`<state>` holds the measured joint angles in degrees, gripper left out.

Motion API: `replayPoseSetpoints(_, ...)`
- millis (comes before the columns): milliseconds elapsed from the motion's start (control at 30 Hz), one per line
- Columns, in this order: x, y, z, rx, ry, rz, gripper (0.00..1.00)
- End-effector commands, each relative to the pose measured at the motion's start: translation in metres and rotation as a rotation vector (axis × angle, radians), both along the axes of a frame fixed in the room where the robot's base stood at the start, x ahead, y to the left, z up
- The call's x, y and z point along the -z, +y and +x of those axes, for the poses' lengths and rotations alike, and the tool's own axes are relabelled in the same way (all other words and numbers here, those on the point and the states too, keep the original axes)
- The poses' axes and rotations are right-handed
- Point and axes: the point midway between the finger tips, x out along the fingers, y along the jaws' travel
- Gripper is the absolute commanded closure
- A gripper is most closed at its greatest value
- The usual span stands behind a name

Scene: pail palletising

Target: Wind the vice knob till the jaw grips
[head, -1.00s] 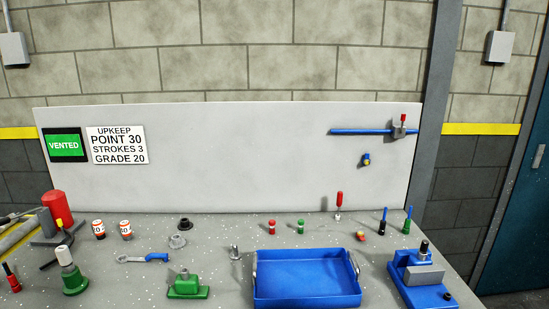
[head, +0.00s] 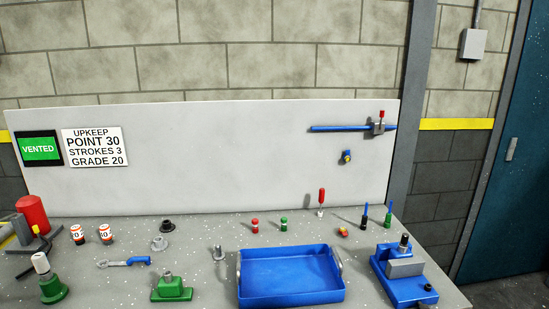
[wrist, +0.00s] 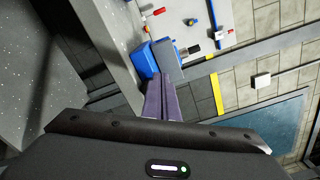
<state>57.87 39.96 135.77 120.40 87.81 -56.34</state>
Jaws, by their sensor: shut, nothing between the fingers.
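The blue vice (head: 392,287) stands at the right end of the bench. It has a grey jaw block (head: 405,267), a dark upright post (head: 404,243) at its back and a small black knob (head: 429,288) at its front right. How far the jaw stands from any workpiece is too small to tell. Blue shapes lie just beyond the fingertips there; I cannot tell for sure which one is the vice. No contact with the knob shows.
A blue tray (head: 290,301) sits left of the vice. A green block (head: 171,290), a blue-handled spanner (head: 124,262) and several small bottles and tools stand around it. A grey board (head: 220,160) backs the bench, with a blue rail (head: 340,128). A blue door (head: 512,170) is far right.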

Motion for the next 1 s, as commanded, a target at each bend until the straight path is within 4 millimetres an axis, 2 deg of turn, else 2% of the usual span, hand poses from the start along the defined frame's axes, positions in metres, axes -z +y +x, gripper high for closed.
replayPoseSetpoints(333,0.0,-0.001,-0.028,0.001,0.0,0.001,1.0)
replayPoseSetpoints(733,-0.002,0.002,-0.029,-0.009,-0.001,-0.001,1.0)
replayPoseSetpoints(867,-0.011,0.017,-0.022,-0.067,0.002,-0.009,1.0)
replayPoseSetpoints(1000,-0.031,0.057,-0.01,-0.207,0.014,-0.029,1.0)
